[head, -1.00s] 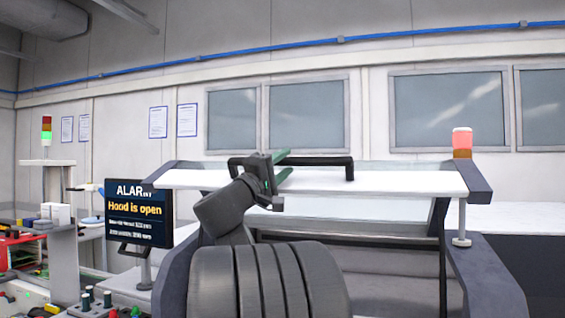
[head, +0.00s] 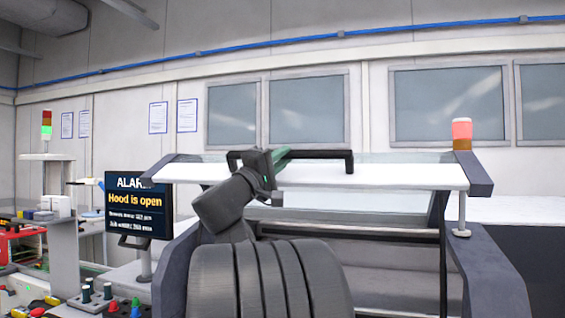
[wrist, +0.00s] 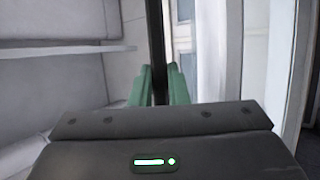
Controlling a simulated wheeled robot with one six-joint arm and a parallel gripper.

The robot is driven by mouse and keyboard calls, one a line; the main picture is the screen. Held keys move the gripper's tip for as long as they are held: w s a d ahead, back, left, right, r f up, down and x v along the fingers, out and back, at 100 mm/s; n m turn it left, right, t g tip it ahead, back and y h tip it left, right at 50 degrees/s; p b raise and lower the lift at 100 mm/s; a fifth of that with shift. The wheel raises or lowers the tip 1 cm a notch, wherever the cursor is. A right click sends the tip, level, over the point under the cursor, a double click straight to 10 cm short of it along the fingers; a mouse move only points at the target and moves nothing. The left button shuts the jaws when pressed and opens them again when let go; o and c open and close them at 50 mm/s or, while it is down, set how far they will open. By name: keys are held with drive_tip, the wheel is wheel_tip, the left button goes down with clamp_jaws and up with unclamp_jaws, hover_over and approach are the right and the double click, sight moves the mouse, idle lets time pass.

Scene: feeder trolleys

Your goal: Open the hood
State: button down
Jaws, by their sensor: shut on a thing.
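The hood (head: 400,176) of the machine stands raised, with a white front edge, a clear panel behind it and dark side arms. Its black bar handle (head: 349,163) runs along the top of that edge. My gripper (head: 280,156) is at the left part of the handle, its green fingers shut on the bar. In the wrist view the handle (wrist: 156,35) passes as a dark bar between the green fingers (wrist: 161,84). A screen (head: 138,205) left of the hood reads "Hood is open".
A lamp glowing red (head: 462,130) stands at the hood's right end. A bench with coloured parts and knobs (head: 107,300) is at the lower left, with a lamp tower (head: 46,130) behind it. The wall behind has windows (head: 308,112).

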sight(279, 180)
drive_tip(key=shift+m+h, duration=0.4)
drive_tip(key=shift+h, duration=0.1)
drive_tip(key=shift+s+a+f+b, duration=0.1)
drive_tip(key=shift+s+f+b, duration=0.25)
drive_tip(key=shift+f+b, duration=0.7)
drive_tip(key=shift+s+a+f+b, duration=0.15)
drive_tip(key=shift+s+f+b, duration=0.15)
drive_tip(key=shift+f+b, duration=0.7)
drive_tip(key=shift+s+a+f+b, duration=0.1)
drive_tip(key=shift+s+f+b, duration=0.35)
drive_tip(key=shift+b, duration=1.05)
drive_tip(key=shift+w, duration=0.1)
drive_tip(key=c, duration=1.4)
unclamp_jaws()
drive_tip(key=b+v, duration=0.2)
drive_tip(key=v, duration=1.1)
drive_tip(key=shift+s+f+b, duration=0.3)
drive_tip(key=shift+f+b, duration=0.05)
drive_tip(key=shift+a, duration=0.1)
